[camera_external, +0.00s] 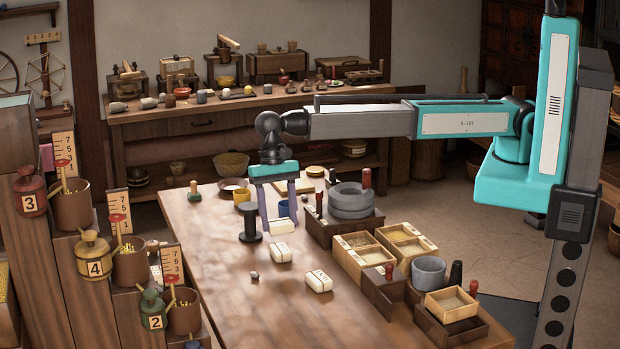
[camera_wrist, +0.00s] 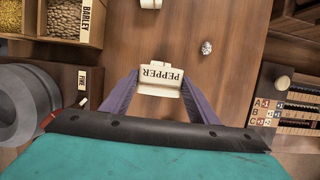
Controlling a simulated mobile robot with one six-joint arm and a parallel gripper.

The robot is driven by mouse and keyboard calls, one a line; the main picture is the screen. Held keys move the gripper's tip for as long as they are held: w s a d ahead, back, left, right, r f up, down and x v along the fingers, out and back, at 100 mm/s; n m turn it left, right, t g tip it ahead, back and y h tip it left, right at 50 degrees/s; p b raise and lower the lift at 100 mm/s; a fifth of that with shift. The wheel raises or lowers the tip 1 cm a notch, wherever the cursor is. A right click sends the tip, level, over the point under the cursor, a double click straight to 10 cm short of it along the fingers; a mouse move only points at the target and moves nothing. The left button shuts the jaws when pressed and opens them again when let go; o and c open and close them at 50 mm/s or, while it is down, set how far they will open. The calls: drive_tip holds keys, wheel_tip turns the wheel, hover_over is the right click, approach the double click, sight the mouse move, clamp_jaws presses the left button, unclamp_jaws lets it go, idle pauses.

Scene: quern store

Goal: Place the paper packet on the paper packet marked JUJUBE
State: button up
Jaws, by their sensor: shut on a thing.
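My gripper (camera_external: 281,224) has its purple fingers pointing down over the table, shut on a cream paper packet (camera_external: 281,227). In the wrist view the packet between the fingertips is marked PEPPER (camera_wrist: 160,80). I cannot tell whether it touches the table top. A second cream packet (camera_external: 281,253) lies in front of it, and a third packet (camera_external: 319,281) lies nearer and to the right. Their markings are too small to read, so I cannot tell which is JUJUBE. Part of another packet (camera_wrist: 150,3) shows at the top edge of the wrist view.
A black spool (camera_external: 250,222) stands close left of my gripper. A grey quern (camera_external: 351,200) and grain boxes (camera_external: 364,256) line the right side, including one marked BARLEY (camera_wrist: 66,18). A small silvery ball (camera_external: 254,275) lies left of the packets. The table's front left (camera_external: 230,310) is clear.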

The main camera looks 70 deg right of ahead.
sight(279, 233)
drive_tip(key=shift+f, duration=0.55)
drive_tip(key=shift+f+p, duration=0.4)
drive_tip(key=shift+f, duration=1.45)
drive_tip(key=shift+f, duration=0.15)
drive_tip(key=o, duration=1.1)
drive_tip(key=shift+b+v, duration=1.2)
drive_tip(key=shift+v, duration=4.95)
